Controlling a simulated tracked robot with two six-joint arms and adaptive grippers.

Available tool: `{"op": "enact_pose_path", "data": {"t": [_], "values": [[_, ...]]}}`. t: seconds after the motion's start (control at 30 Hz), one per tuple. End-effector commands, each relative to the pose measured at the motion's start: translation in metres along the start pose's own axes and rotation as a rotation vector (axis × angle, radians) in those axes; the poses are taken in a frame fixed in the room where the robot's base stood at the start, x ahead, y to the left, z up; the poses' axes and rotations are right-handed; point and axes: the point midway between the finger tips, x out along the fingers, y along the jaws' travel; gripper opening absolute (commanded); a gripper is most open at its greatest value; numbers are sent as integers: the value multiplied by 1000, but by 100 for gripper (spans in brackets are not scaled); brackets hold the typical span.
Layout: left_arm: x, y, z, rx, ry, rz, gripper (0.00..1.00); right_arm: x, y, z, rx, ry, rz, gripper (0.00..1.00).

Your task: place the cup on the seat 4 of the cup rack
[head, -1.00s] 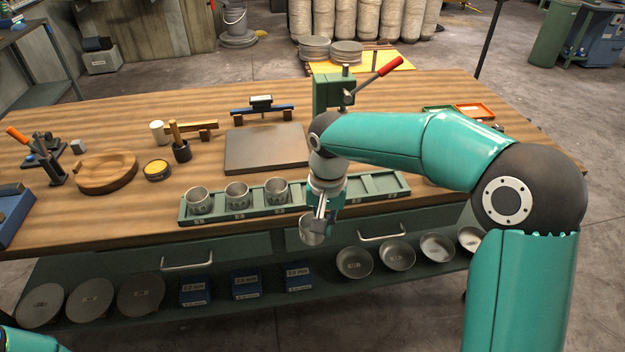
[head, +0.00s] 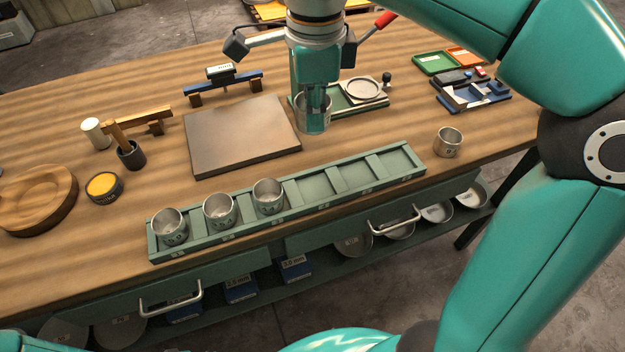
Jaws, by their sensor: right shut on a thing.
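My right gripper (head: 318,103) points down and is shut on a small metal cup (head: 302,116), partly hidden by the fingers. It is behind the green cup rack (head: 274,214), above the table beside the brown board. Three similar metal cups stand in the rack's three left seats: one at the left end (head: 170,228), one beside it (head: 220,212), one in the third seat (head: 268,197). The seats to their right are empty, including the fourth seat (head: 313,187). My left gripper is not in view.
Another metal cup (head: 448,142) stands on the table right of the rack. A brown board (head: 240,138) lies behind the rack. A green press base with a round plate (head: 363,90) stands behind the held cup. A blue-grey tool tray (head: 470,92) is at the right.

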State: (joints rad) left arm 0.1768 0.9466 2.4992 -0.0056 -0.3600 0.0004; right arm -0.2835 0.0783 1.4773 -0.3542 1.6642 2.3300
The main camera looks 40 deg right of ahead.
Motion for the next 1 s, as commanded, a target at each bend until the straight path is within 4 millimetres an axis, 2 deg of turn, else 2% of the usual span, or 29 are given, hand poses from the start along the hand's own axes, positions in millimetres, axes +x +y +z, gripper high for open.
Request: {"op": "enact_pose_path", "data": {"t": [0.03, 0.1, 0.4, 0.5, 0.73, 1.0], "values": [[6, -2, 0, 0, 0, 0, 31, 16, 1, -3, 5, 3, 4, 0], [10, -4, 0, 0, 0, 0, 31, 35, 2, -4, 7, 3, 4, 0], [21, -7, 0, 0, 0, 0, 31, 110, 3, -6, 11, 2, 3, 0], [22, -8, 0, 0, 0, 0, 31, 124, 3, -6, 12, 2, 2, 0], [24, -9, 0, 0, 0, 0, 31, 140, 3, -6, 12, 1, 1, 0], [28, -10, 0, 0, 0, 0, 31, 174, 4, -6, 12, 1, 2, 0]]}}
